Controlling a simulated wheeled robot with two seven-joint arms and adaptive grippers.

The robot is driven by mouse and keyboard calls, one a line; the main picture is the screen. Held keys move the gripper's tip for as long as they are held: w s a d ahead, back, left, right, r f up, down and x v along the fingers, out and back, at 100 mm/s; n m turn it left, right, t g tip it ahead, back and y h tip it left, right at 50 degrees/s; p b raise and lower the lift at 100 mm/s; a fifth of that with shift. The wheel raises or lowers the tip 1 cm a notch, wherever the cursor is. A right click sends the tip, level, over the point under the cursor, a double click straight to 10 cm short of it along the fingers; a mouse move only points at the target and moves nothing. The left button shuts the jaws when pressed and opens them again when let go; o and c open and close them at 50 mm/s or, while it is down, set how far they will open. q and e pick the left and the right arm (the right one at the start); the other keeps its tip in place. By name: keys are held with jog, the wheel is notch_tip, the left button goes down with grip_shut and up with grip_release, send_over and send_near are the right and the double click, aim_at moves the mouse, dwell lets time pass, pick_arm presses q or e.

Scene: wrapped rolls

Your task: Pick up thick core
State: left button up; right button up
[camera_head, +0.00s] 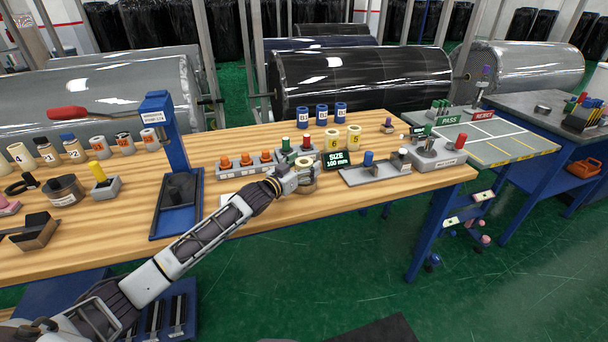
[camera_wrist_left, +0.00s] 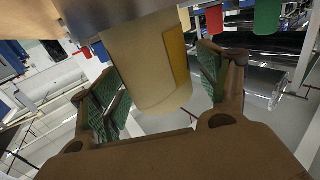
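A tan, thick-walled core (camera_wrist_left: 148,65) with a yellow label stands between the two fingers of my left gripper (camera_wrist_left: 160,88) in the left wrist view. The fingers are spread on either side of it, with a narrow gap at the right finger; contact at the left finger is unclear. In the head view my left gripper (camera_head: 300,182) is low over the front of the wooden table, largely covering the core (camera_head: 305,164). Two tan cores with yellow labels (camera_head: 334,141) (camera_head: 354,137) stand just behind. My right gripper is not in view.
A dark "SIZE 100 mm" display (camera_head: 337,159) stands close right of the gripper. A grey rack with orange pieces (camera_head: 245,162) and a red and green button box (camera_head: 297,149) are close behind. A blue stand (camera_head: 167,150) rises to the left. Three blue cores (camera_head: 321,112) stand farther back.

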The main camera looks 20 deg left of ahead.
pick_arm(q)
jog(key=c, duration=1)
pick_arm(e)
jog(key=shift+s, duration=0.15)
pick_arm(q)
jog(key=shift+r, duration=0.1)
notch_tip(320, 180, up, 10)
jog(key=shift+f+p, duration=0.1)
jog(key=shift+p, duration=0.35)
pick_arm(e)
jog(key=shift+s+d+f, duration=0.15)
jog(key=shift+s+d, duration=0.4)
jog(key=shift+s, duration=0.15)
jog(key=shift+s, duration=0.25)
